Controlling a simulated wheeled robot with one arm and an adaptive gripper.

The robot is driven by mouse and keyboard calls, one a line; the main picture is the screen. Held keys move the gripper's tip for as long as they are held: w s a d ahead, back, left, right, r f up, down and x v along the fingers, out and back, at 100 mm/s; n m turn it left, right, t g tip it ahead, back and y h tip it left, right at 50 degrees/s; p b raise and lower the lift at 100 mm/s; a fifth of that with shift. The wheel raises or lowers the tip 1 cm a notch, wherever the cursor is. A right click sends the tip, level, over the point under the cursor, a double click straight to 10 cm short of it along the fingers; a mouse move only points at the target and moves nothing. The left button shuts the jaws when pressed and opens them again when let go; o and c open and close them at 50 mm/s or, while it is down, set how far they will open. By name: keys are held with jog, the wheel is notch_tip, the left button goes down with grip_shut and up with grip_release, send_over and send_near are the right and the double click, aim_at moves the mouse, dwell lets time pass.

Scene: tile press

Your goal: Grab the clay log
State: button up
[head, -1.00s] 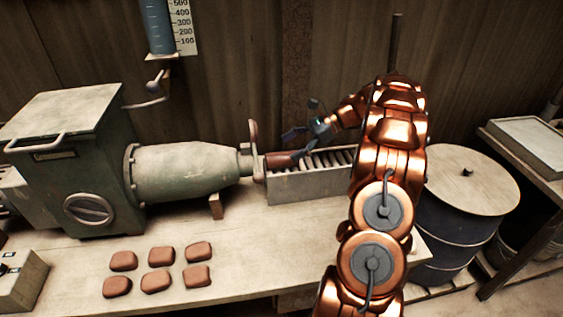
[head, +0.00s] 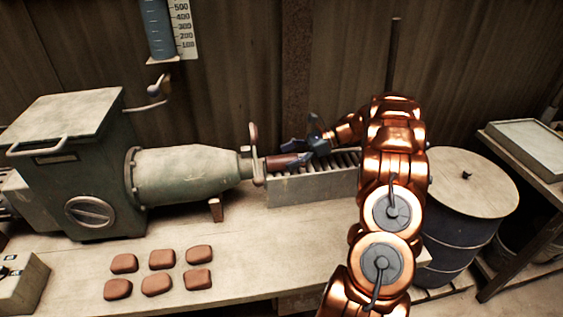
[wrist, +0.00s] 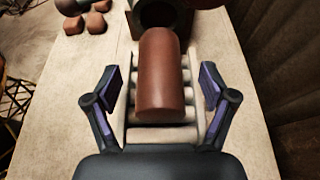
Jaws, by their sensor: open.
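The clay log (wrist: 161,80) is a reddish-brown cylinder lying on the roller rack, its far end at the mouth of the press. In the head view the log (head: 281,162) shows at the left end of the rack, partly covered by a finger. My gripper (wrist: 162,86) is open, with one finger on each side of the log's near part and a gap on both sides. In the head view my gripper (head: 300,152) is at the log's right end.
The roller rack (head: 310,191) stands on the bench against the green press (head: 185,173). Several clay tiles (head: 162,258) lie at the bench's front left. A dark drum (head: 455,240) with a pale lid stands right of the bench. The wooden wall is close behind.

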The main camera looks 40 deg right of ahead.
jog(key=shift+x, duration=1.3)
jog(key=shift+c, duration=0.3)
jog(key=c, duration=1.5)
grip_shut()
